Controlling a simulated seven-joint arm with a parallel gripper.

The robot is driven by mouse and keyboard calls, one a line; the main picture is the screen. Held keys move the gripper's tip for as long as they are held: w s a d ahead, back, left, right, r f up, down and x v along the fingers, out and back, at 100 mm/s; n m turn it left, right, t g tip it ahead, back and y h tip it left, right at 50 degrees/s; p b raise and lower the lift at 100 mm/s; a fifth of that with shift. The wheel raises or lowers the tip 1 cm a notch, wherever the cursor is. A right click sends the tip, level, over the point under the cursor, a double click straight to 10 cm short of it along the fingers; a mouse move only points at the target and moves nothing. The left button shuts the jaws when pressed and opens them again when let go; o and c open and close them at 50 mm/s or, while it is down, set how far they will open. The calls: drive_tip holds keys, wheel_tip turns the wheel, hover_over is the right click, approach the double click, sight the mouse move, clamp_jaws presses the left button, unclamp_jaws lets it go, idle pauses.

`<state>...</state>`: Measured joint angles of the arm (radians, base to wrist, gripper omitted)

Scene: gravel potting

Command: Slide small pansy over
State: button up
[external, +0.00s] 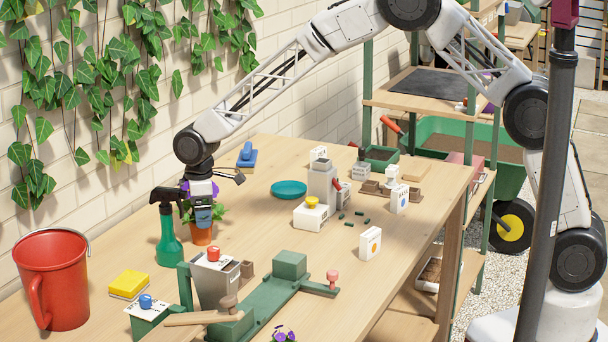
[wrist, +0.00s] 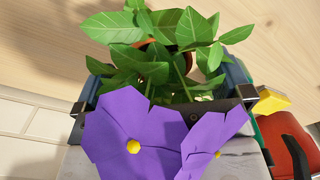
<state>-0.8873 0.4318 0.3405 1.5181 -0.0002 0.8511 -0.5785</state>
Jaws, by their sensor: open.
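A potted pansy (external: 203,235) with purple flowers and green leaves stands in a small terracotta pot near the wall side of the table. In the wrist view its purple bloom (wrist: 135,140) and leaves fill the middle, with a bit of the pot rim behind them. My gripper (external: 203,216) is over this plant, pointing down. Its fingers are apart, one on each side of the foliage; I cannot tell whether they touch it. Another small purple bloom (external: 284,336) shows at the bottom edge of the external view, mostly cut off.
A green spray bottle (external: 168,240) stands close left of the pot, with a red bucket (external: 52,280) further left. A yellow sponge (external: 129,284), a green press-like device (external: 265,300) and a teal dish (external: 289,190) are nearby. Bare table lies right of the pot.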

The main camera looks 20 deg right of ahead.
drive_tip(key=shift+r, duration=2.6)
drive_tip(key=shift+d, duration=0.1)
